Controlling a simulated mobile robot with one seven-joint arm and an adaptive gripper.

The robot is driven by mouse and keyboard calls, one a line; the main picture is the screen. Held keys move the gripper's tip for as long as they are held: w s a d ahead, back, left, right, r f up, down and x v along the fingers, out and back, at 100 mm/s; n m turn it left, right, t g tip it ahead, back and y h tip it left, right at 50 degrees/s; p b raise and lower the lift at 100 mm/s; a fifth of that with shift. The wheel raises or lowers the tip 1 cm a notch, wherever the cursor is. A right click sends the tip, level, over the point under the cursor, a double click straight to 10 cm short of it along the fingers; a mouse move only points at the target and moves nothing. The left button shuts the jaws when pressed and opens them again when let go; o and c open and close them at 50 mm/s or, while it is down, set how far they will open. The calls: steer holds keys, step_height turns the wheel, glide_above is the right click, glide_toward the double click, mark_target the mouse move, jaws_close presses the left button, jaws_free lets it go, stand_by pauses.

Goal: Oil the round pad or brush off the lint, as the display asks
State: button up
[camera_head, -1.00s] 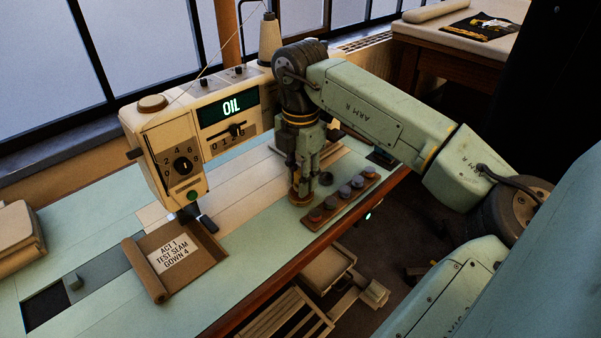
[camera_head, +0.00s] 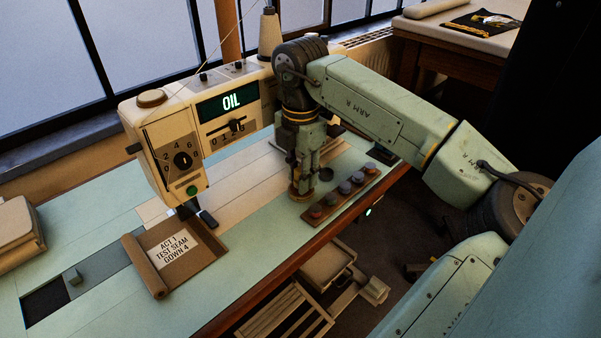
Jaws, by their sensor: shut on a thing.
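The sewing machine's green display (camera_head: 229,102) reads "OIL". My gripper (camera_head: 302,176) points straight down over the pale green table, right of the machine's head. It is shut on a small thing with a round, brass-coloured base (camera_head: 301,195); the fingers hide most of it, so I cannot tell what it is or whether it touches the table. A small dark round thing (camera_head: 326,175), perhaps the round pad, is just right of the gripper. I cannot make out a brush or lint.
A brown rack (camera_head: 312,223) with several coloured round pieces lies along the table's front edge, close to my gripper. A drawer (camera_head: 328,262) stands below the table edge.

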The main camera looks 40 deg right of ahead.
steer(key=shift+f+b, duration=0.45)
steer(key=shift+b, duration=0.05)
stand_by(1.6)
steer(key=shift+r, duration=0.15)
steer(key=shift+r+p, duration=1.9)
steer(key=shift+r, duration=1.55)
steer(key=shift+d, duration=0.1)
